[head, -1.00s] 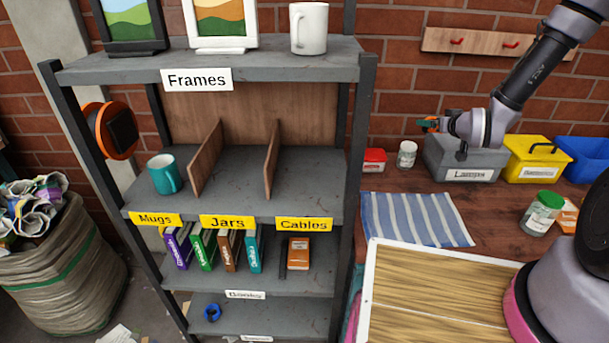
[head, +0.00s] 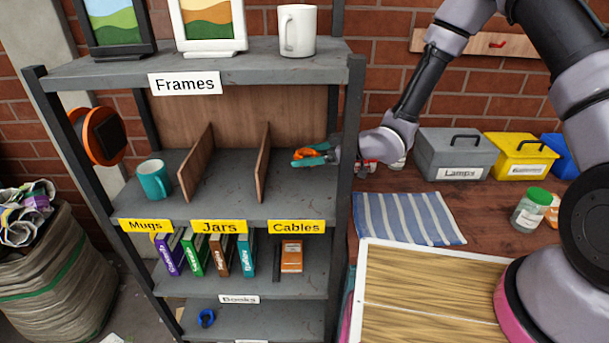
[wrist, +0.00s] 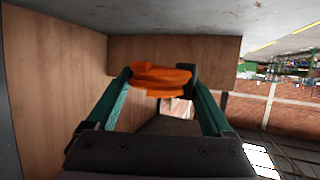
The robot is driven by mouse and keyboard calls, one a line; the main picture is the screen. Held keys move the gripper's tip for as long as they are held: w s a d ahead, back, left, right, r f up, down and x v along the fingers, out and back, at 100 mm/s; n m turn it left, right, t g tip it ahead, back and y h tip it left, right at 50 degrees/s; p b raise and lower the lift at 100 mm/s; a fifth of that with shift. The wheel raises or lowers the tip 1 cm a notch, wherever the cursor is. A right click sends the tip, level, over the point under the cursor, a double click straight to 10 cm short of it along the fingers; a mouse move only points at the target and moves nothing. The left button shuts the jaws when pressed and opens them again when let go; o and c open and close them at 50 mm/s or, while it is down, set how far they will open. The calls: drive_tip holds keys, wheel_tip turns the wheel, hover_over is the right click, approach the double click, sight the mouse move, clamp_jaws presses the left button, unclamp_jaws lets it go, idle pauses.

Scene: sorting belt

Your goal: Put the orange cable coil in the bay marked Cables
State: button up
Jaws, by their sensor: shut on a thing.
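The orange cable coil (wrist: 158,76) is held between the two teal fingers of my gripper (wrist: 160,84) in the wrist view. In the head view my gripper (head: 318,158) reaches in from the right, past the shelf post, and holds the coil (head: 303,154) above the middle shelf. The coil is inside the right-hand bay, over the yellow Cables label (head: 297,227) and right of a wooden divider (head: 262,163). Whether the coil touches the shelf floor is hard to tell; it looks raised above it.
A teal mug (head: 154,180) stands in the Mugs bay; the Jars bay looks empty. The right shelf post (head: 343,190) is close to my arm. A white mug (head: 298,31) and picture frames stand on the shelf above. The Cables bay floor around the coil is clear.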

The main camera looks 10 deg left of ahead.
sight(307, 180)
drive_tip(key=shift+f, duration=2.9)
drive_tip(key=shift+f, duration=0.15)
drive_tip(key=o, duration=1.2)
drive_tip(key=shift+o, duration=0.2)
drive_tip(key=shift+d+r, duration=0.15)
drive_tip(key=shift+r, duration=0.05)
drive_tip(key=v, duration=1.1)
drive_tip(key=shift+d, duration=0.4)
